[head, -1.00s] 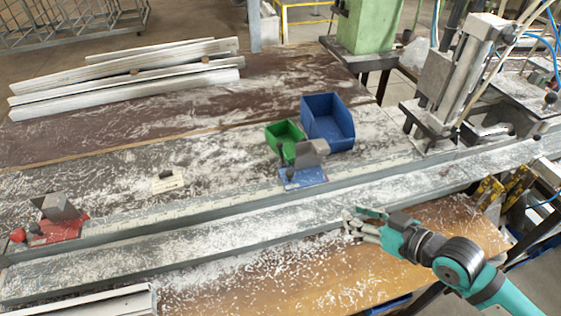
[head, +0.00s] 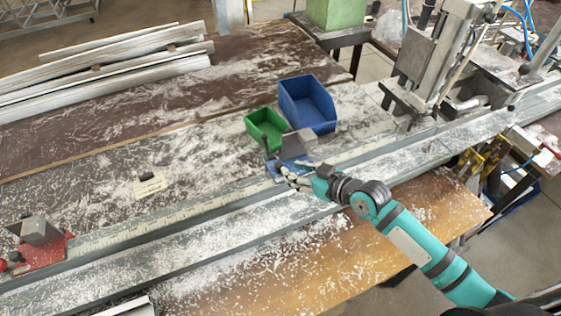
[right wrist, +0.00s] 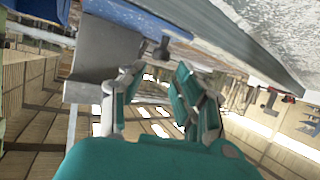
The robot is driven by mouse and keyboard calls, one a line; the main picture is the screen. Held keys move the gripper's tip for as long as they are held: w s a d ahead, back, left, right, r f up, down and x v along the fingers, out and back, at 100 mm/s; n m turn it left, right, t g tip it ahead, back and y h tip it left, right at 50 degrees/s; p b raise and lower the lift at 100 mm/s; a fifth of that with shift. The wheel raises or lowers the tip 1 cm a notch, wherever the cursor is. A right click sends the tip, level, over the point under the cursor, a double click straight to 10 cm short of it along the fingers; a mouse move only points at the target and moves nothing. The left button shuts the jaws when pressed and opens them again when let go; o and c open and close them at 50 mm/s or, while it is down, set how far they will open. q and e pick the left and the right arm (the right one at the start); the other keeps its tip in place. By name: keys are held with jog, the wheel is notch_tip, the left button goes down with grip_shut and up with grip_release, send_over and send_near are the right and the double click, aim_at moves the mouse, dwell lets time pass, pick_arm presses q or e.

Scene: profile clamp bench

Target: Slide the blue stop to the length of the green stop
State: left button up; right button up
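The blue stop (head: 276,171) sits on the rail near the middle of the head view, with a grey block (head: 298,143) and a dark knob on it. In the right wrist view its blue plate (right wrist: 140,14), grey block (right wrist: 104,58) and knob (right wrist: 161,47) show upside down. My right gripper (head: 294,181) is at the front of the blue stop; in the right wrist view its fingers (right wrist: 158,82) are apart with nothing between them, close to the knob. I see no green stop; a red stop (head: 40,255) with a grey block is at the far left. My left gripper is out of view.
A long grey rail (head: 200,250) strewn with shavings runs along the bench. A green bin (head: 265,128) and a blue bin (head: 307,104) stand just behind the blue stop. A small label card (head: 163,187) lies left. Profiles (head: 105,65) lie at the back left.

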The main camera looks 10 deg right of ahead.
aim_at(281, 165)
jog(key=x, duration=0.6)
jog(key=shift+p, duration=0.35)
jog(key=shift+c, duration=0.2)
grip_shut()
